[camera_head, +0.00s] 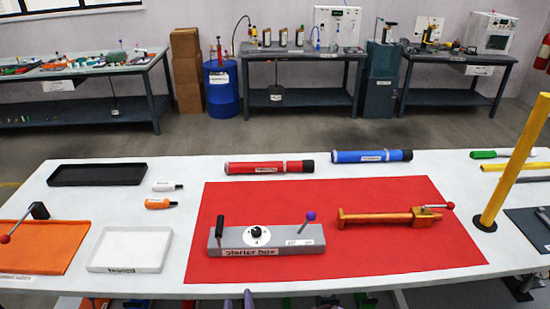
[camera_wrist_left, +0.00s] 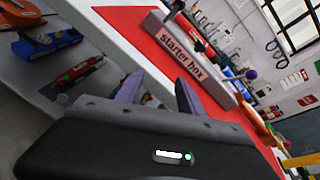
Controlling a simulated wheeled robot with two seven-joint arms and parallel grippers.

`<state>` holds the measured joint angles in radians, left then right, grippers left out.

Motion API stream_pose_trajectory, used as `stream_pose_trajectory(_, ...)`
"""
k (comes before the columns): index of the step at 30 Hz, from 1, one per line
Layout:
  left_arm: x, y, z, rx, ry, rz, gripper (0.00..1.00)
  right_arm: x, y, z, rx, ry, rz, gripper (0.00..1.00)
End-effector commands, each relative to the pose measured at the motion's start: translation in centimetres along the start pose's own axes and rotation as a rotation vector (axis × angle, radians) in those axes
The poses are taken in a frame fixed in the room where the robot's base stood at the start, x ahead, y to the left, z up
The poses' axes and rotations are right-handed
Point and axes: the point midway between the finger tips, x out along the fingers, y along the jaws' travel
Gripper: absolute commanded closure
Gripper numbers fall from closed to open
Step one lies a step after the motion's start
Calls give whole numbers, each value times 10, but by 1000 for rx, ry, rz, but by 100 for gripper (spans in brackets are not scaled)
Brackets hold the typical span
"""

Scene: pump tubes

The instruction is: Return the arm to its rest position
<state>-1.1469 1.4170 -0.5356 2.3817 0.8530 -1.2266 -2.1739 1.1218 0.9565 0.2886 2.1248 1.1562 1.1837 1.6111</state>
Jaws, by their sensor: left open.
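My left gripper (camera_head: 238,302) shows only as two purple fingertips at the bottom edge of the head view, in front of the table's near edge. In the left wrist view the gripper (camera_wrist_left: 158,93) has its purple fingers apart with nothing between them, below and short of the grey starter box (camera_wrist_left: 190,50). That starter box (camera_head: 266,239) stands on the red mat (camera_head: 400,255). A red tube (camera_head: 268,167) and a blue tube (camera_head: 371,156) lie behind or at the back edge of the mat. My right gripper is not in view.
The white table (camera_head: 110,210) also holds an orange clamp fixture (camera_head: 385,217), a black tray (camera_head: 98,174), a white tray labelled tested (camera_head: 131,250), two small bottles and an upright yellow post (camera_head: 515,165). Under the table, a lower shelf (camera_wrist_left: 45,85) holds several items.

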Motion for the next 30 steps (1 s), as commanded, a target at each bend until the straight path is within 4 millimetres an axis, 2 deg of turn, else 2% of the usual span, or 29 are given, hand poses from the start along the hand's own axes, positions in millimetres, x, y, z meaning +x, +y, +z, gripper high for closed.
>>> stream_pose_trajectory(5, -5, 46, -34, -272, 127, 168, 55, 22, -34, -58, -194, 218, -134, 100)
stream_pose_trajectory(8, -18, 77, -62, -507, 208, 317, 55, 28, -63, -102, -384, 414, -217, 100)
stream_pose_trajectory(10, -34, 101, -89, -744, 266, 474, 55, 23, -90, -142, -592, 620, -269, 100)
stream_pose_trajectory(12, -57, 119, -117, -1027, 306, 670, 55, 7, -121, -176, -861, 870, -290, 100)
stream_pose_trajectory(14, -79, 126, -138, -1271, 316, 847, 55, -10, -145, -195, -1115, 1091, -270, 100)
stream_pose_trajectory(16, -103, 128, -156, -1541, 296, 1057, 55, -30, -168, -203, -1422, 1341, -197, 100)
stream_pose_trajectory(18, -123, 123, -167, -1782, 247, 1259, 55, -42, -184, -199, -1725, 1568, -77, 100)
stream_pose_trajectory(21, -144, 113, -172, -2051, 145, 1513, 55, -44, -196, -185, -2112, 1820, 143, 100)
stream_pose_trajectory(24, -157, 105, -171, -2221, 40, 1699, 55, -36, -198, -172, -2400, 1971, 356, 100)
stream_pose_trajectory(25, -160, 104, -170, -2255, 13, 1740, 55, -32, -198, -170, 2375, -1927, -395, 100)
stream_pose_trajectory(27, -164, 101, -168, -2309, -36, 1810, 55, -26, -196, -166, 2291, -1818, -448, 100)
stream_pose_trajectory(30, -167, 99, -167, -2342, -72, 1856, 55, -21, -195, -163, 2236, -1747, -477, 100)
